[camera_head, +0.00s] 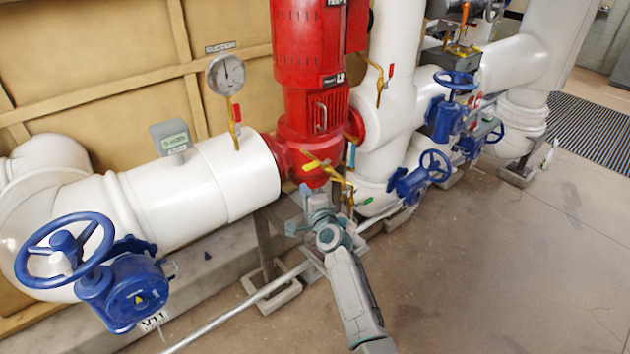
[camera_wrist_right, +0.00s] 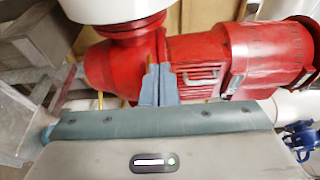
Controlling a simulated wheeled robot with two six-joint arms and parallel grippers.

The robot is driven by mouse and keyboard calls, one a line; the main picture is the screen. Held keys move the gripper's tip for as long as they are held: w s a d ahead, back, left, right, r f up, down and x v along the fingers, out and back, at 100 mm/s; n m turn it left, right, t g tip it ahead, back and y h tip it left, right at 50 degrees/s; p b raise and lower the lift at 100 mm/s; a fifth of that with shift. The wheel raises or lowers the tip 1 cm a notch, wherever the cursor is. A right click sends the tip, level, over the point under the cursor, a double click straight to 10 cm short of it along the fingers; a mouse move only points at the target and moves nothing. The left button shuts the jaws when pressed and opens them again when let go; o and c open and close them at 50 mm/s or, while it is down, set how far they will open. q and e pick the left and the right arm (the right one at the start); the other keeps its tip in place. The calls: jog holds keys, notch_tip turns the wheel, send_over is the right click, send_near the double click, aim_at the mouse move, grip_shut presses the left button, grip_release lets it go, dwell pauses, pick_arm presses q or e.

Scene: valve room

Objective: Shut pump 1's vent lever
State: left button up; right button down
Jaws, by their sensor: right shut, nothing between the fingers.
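The red pump (camera_head: 312,100) stands upright in the white pipe run. A small valve with a yellow lever (camera_head: 322,164) and some red on it sits low on the pump's front; I take it for the vent lever. My right gripper (camera_head: 308,192) is just below this lever, beside the pump's base, and looks apart from it. Its fingers (camera_wrist_right: 158,85) are together and empty in front of the red pump in the right wrist view. The lever is not clear in that view. My left gripper is not in view.
A blue handwheel valve (camera_head: 130,290) is at the front left, with more blue valves (camera_head: 425,175) at right. A pressure gauge (camera_head: 226,75) and a red-handled lever (camera_head: 236,114) sit on the white pipe (camera_head: 210,185). The floor at right is clear.

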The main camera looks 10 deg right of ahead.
jog(key=s+a, duration=0.2)
jog(key=s, duration=0.1)
jog(key=shift+a+r, duration=0.1)
jog(key=shift+a, duration=0.25)
